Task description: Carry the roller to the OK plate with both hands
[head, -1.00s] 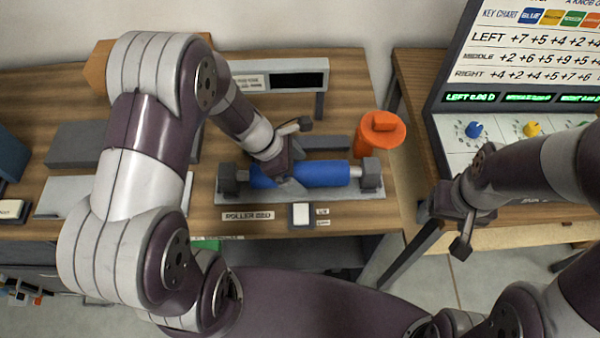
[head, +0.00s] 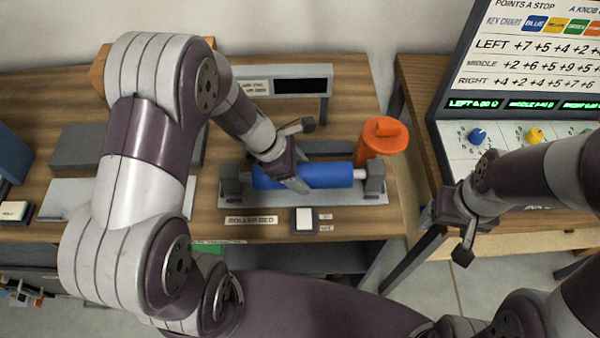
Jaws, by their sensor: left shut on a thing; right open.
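The blue roller (head: 325,175) lies across the grey roller bed (head: 300,201) on the wooden bench, its silver shaft end showing at the right between the two dark end blocks. My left gripper (head: 292,180) reaches down from above and is shut on the roller left of its middle. The arm hides part of the roller's left side. My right gripper (head: 455,232) is open and empty, off to the right near the gap between the two benches, well apart from the roller. I cannot make out an OK plate.
An orange lidded container (head: 379,139) stands close behind the bed's right end. A display stand (head: 290,84) is behind the bed. A white button (head: 303,219) sits in front. The right bench carries a panel with knobs (head: 535,135). Grey slabs lie at the left.

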